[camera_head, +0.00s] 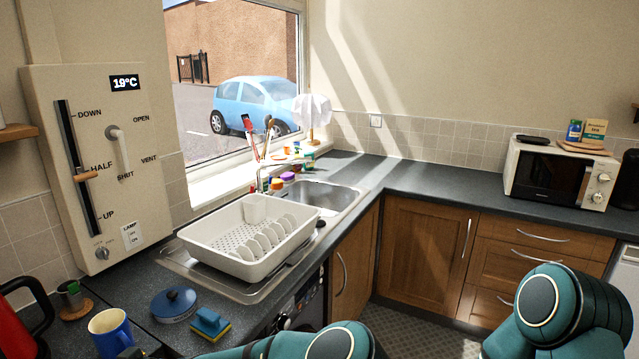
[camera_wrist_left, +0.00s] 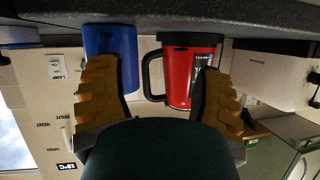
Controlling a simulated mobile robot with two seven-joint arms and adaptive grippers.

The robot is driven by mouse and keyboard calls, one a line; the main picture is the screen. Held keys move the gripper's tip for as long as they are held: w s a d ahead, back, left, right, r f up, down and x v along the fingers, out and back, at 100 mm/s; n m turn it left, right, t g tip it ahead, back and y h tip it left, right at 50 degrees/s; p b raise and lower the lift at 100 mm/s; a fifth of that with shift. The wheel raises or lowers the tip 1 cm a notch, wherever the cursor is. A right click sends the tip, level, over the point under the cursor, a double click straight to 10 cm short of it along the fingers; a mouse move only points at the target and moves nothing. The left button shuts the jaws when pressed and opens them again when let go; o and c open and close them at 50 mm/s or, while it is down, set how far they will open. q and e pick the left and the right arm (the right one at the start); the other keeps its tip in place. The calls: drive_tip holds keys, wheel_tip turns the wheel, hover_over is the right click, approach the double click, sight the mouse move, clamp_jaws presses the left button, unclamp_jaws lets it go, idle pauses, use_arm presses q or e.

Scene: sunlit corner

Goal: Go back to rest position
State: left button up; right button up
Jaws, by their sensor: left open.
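My left gripper (camera_wrist_left: 160,98) is open in the left wrist view, which is upside down. Its two yellow-brown fingers are spread with nothing gripped between them. Beyond the gap stands a red kettle (camera_wrist_left: 194,72) with a dark handle. A blue mug (camera_wrist_left: 112,45) stands beyond the finger on the picture's left and is partly covered by it. In the head view, my left arm's teal links (camera_head: 300,346) lie along the bottom edge. My right arm's teal links (camera_head: 562,310) show at the lower right, with its gripper out of frame.
A white dish rack (camera_head: 212,256) stands beside the sink (camera_head: 322,194). A control panel (camera_head: 108,165) is on the left wall. A microwave (camera_head: 556,172) stands right.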

use_arm(q)
drive_tip(key=s+d+f+m+g+h+b, duration=0.15)
drive_tip(key=s+f, duration=0.25)
drive_tip(key=f, duration=0.4)
drive_tip(key=s+d+f+m+g+h+b, duration=0.1)
drive_tip(key=s+f+h, duration=0.1)
drive_tip(key=s+f, duration=0.45)
drive_tip(key=s+d+f+m+g+h+b, duration=0.1)
drive_tip(key=s+d+f+m+h, duration=0.15)
drive_tip(key=d+f, duration=0.35)
drive_tip(key=s+d+f+m+g+h+b, duration=0.1)
drive_tip(key=s+d+f+h, duration=0.2)
drive_tip(key=f, duration=0.4)
drive_tip(key=w+d+m+t+h+b, duration=0.2)
drive_tip(key=d+m+h, duration=0.3)
drive_tip(key=d, duration=1.5)
drive_tip(key=h+b, duration=0.1)
drive_tip(key=h, duration=0.2)
drive_tip(key=shift+w+d+r, duration=0.35)
drive_tip(key=shift+d, duration=0.05)
